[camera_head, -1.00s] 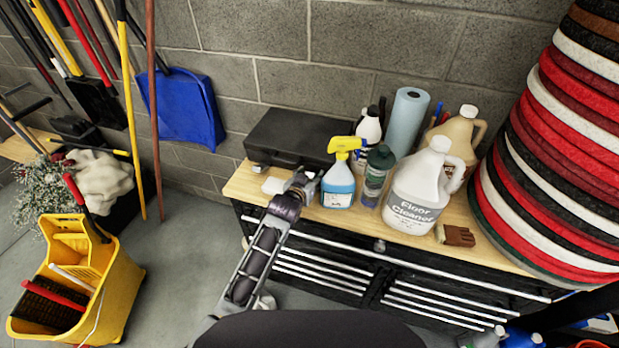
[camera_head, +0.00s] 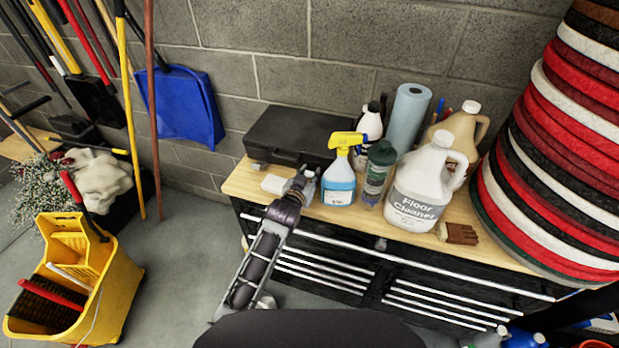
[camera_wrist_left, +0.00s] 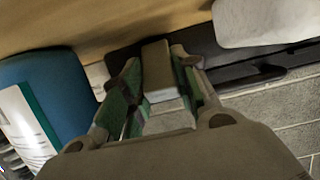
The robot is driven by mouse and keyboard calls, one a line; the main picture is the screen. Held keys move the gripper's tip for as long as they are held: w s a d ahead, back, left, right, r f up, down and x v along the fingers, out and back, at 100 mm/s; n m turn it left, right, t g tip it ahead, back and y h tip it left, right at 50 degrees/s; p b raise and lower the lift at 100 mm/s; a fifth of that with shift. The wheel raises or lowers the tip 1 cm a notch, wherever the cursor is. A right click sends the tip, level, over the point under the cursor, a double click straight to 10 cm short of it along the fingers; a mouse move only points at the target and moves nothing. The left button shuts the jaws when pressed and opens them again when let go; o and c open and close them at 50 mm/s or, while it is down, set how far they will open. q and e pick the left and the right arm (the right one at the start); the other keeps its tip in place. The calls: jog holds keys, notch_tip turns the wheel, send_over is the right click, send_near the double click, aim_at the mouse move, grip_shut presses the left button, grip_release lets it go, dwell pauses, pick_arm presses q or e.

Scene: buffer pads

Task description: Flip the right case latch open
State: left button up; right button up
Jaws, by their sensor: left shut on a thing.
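The black case (camera_head: 298,134) lies closed on the wooden top of the cabinet, against the wall. Its left latch (camera_head: 258,166) shows at the front edge in the head view. My left gripper (camera_head: 306,180) is at the right part of the case's front, beside the spray bottle. In the left wrist view its fingers (camera_wrist_left: 160,98) are shut on a grey block-like piece, the right latch (camera_wrist_left: 158,68), at the dark case edge (camera_wrist_left: 225,45). How far the latch is turned is hard to tell. My right gripper is not in view.
The blue spray bottle (camera_head: 339,178) with yellow head stands close right of my left gripper. A white block (camera_head: 275,184) lies just left of it.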

pick_arm(q)
jog(key=shift+s+a+f+t+h+b, duration=0.1)
jog(key=shift+s+f+t+h+b, duration=0.2)
jog(key=shift+t+b, duration=0.8)
jog(key=shift+s+f+t+h+b, duration=0.1)
jog(key=shift+f+t+b, duration=0.3)
jog(key=shift+b, duration=1.35)
jog(key=o, duration=1)
jog(key=shift+s, duration=0.15)
jog(key=shift+s+a, duration=0.25)
jog(key=shift+s, duration=0.4)
jog(key=shift+v, duration=5.15)
jog(key=shift+r, duration=0.1)
